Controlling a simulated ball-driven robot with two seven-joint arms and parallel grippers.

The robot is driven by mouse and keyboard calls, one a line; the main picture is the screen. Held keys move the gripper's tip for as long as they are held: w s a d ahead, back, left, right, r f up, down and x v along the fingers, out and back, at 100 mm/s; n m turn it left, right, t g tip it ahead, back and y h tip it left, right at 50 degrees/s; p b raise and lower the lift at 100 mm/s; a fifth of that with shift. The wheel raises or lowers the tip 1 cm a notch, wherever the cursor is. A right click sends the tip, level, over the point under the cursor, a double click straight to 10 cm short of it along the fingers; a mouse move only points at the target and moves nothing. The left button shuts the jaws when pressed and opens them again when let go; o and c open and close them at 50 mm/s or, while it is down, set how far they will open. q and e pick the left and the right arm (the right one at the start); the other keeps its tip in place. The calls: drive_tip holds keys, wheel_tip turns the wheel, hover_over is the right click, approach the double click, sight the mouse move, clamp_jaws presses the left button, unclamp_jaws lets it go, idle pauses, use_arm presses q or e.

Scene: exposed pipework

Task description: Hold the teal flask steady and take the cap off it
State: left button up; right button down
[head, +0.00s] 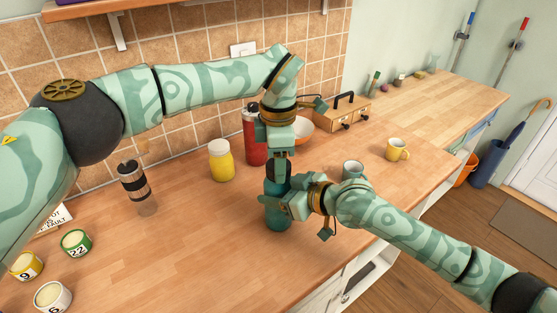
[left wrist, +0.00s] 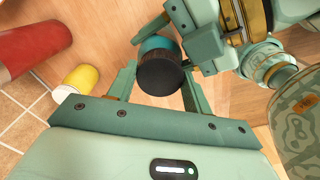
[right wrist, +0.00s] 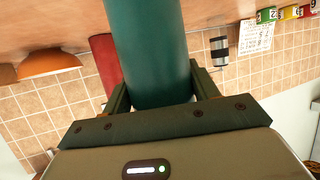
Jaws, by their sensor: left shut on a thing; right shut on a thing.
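The teal flask (head: 276,217) stands upright on the wooden worktop (head: 190,255); its body fills the middle of the right wrist view (right wrist: 150,50). My right gripper (head: 282,200) is shut on the flask's body from the side, one finger on either side of it. The dark round cap (left wrist: 160,74) sits at the top of the flask, with teal showing just beyond it in the left wrist view. My left gripper (head: 280,163) points down from above and is shut on the cap. In the head view the fingers hide much of the cap.
A red bottle (head: 255,140) and a yellow jar (head: 221,162) stand behind the flask. An orange bowl (head: 301,131), a grey mug (head: 353,169) and a yellow mug (head: 397,149) are behind and right. A clear, dark-banded tumbler (head: 133,182) stands left.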

use_arm(q)
drive_tip(key=shift+n, duration=0.3)
drive_tip(key=o, duration=1.1)
